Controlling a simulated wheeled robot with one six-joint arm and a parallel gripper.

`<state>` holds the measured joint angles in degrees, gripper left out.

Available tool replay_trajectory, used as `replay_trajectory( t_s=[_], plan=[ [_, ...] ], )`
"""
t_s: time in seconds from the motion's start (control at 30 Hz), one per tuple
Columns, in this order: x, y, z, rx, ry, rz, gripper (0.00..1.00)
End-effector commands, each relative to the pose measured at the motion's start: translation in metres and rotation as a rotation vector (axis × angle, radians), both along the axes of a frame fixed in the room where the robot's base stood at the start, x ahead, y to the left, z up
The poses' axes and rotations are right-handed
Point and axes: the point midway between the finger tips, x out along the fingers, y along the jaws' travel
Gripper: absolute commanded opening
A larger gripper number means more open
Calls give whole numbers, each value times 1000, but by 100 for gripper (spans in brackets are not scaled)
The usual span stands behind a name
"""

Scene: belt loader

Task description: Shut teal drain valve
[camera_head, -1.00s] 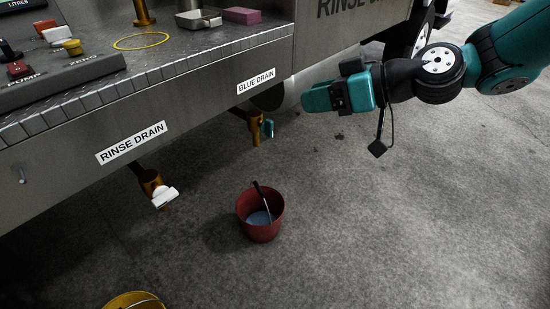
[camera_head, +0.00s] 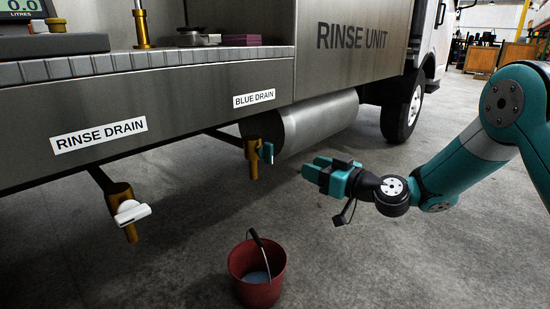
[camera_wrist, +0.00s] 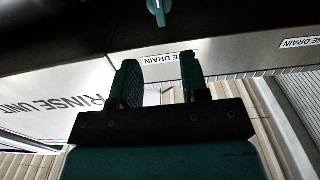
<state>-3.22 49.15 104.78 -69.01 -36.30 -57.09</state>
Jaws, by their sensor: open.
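The teal drain valve handle (camera_head: 267,152) sits on the right side of a brass tap (camera_head: 252,160) under the BLUE DRAIN label (camera_head: 254,98). In the wrist view the teal handle (camera_wrist: 158,10) shows at the top edge, beyond the fingertips; the picture is upside down. My gripper (camera_head: 310,168) is to the right of the valve, pointing left at it, apart from it and slightly lower in the picture. In the wrist view my gripper's two fingers (camera_wrist: 160,72) stand apart with nothing between them.
A second brass tap (camera_head: 122,195) with a white handle (camera_head: 132,213) hangs under the RINSE DRAIN label (camera_head: 99,134). A red bucket (camera_head: 256,287) with a dark handle stands on the floor below. A grey tank (camera_head: 315,127) lies behind the teal valve. The floor to the right is open.

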Motion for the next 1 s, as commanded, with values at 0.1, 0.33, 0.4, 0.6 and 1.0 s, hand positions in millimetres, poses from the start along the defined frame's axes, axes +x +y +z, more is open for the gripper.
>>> replay_trajectory(
  t_s=[0.1, 0.33, 0.4, 0.6, 1.0],
  plan=[
    [17, 24, -1, 0, -4, 5, 42],
    [49, 66, -2, 0, -4, 3, 42],
    [58, 76, -2, 0, -3, 4, 42],
    [74, 97, -1, 0, 0, 3, 42],
    [80, 103, 0, 1, 3, 0, 42]
  ],
)
